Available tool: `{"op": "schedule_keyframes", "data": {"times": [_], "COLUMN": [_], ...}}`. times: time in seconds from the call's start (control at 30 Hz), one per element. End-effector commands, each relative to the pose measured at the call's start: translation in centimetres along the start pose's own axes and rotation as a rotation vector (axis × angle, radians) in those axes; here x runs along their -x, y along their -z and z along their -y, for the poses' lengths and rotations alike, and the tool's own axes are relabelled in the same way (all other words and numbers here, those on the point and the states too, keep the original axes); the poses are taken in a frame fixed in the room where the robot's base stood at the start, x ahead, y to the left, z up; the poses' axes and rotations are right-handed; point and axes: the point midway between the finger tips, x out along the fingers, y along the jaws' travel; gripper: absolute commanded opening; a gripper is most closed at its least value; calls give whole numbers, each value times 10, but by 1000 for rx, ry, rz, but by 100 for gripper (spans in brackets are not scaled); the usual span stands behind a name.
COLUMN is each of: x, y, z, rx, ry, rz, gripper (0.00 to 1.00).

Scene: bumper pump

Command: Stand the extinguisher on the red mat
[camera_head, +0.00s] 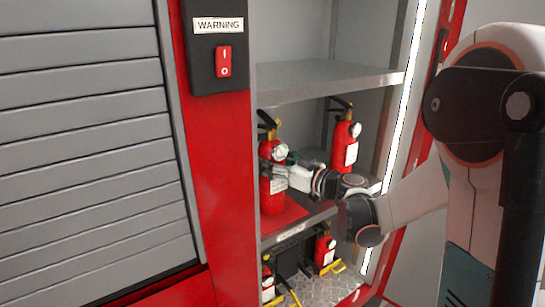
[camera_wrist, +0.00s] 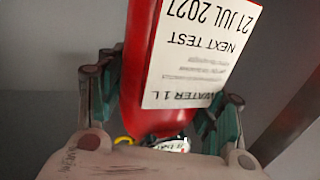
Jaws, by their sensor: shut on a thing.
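My gripper (camera_head: 284,173) reaches into the cabinet from the right and is shut on a red extinguisher (camera_head: 271,188) with a black handle and a round gauge. The extinguisher looks upright. The red mat (camera_head: 290,214) lies on the middle shelf under it. Its base is at the mat, but red meets red there and I cannot tell whether it touches. In the wrist view the fingers (camera_wrist: 155,105) stand on both sides of the red body (camera_wrist: 137,70). Its white label (camera_wrist: 195,50) appears upside down.
A second red extinguisher (camera_head: 344,146) stands further right on the middle shelf. An upper shelf (camera_head: 320,80) lies above. More extinguishers (camera_head: 325,250) stand in the lower compartment. A red pillar with a WARNING switch (camera_head: 223,62) borders the left side.

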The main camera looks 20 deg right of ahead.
Motion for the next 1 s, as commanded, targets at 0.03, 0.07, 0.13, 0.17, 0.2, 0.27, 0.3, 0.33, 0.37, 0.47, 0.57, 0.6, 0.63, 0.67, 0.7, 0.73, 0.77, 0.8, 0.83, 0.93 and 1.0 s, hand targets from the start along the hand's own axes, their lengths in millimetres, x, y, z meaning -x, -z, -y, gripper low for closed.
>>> {"op": "schedule_keyframes", "data": {"times": [0.03, 0.07, 0.13, 0.17, 0.2, 0.27, 0.3, 0.33, 0.37, 0.47, 0.57, 0.6, 0.63, 0.67, 0.7, 0.73, 0.77, 0.8, 0.83, 0.93, 1.0], "x": [0, 0, 0, 0, 0, 0, 0, 0, 0, 0, 0, 0, 0, 0, 0, 0, 0, 0, 0, 8, 19], "y": [2, 2, 2, 2, 2, 0, -1, -2, -2, -1, -1, -1, -1, -1, -1, -1, -1, 0, 1, 1, 1], "z": [0, 0, 0, 0, 0, 0, 0, 0, 0, 0, 0, 0, 0, 0, 0, 0, 0, 0, 0, 0, -1], "rx": [-2, -2, -2, -2, -2, -2, -2, 0, 0, 0, 0, 0, 0, 0, 0, 0, 0, 0, 0, 0, 0], "ry": [0, 0, 0, 1, 1, 1, 1, 1, 1, 1, 1, 1, 1, 1, 1, 1, 1, 1, 1, 0, -2], "rz": [-3, -3, -3, -3, -3, -3, -3, 0, 0, 0, 0, 0, 0, 0, 0, 0, 0, 0, 0, 0, 0], "gripper": [0, 0, 0, 0, 0, 0, 0, 63, 70, 81, 81, 81, 81, 81, 81, 81, 81, 81, 81, 81, 81]}}
